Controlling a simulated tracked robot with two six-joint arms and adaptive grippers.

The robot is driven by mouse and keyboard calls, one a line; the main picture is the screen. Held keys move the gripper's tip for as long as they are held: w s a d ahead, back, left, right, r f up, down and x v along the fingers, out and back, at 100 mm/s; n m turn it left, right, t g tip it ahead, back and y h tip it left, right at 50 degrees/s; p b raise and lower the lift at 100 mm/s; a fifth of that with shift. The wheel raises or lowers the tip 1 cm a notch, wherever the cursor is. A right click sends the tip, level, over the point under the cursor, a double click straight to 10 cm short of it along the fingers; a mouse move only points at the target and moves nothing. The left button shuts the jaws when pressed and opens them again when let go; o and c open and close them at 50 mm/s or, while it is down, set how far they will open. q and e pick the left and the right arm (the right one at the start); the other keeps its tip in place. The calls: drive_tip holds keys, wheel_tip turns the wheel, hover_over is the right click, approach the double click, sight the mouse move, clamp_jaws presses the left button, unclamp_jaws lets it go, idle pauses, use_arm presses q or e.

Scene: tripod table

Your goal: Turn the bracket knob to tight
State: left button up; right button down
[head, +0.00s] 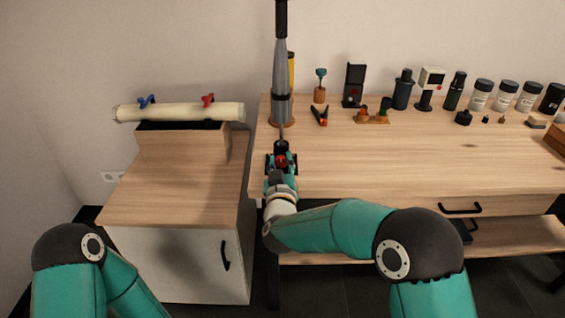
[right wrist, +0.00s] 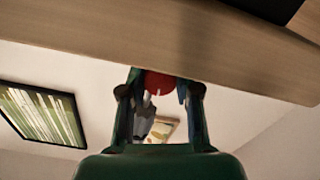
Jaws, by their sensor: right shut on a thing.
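The red knob (head: 282,160) sits at the front edge of the workbench, low on a dark bracket (head: 281,146). A tall grey and black pole-like item (head: 281,90) rises behind and above it. My right gripper (head: 281,167) is at the knob, with its fingers on either side. In the right wrist view the red knob (right wrist: 158,82) shows between the two fingertips (right wrist: 160,88), just below the bench edge, and the gripper is shut on it. The knob's markings cannot be made out. Only my left arm's upper part shows; its gripper is out of view.
At left, a wooden cabinet (head: 165,200) bears a rolled cream tube (head: 180,112). The bench's middle front is clear.

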drive_tip(key=c, duration=0.8)
unclamp_jaws()
drive_tip(key=s, duration=1.2)
drive_tip(key=shift+f, duration=0.1)
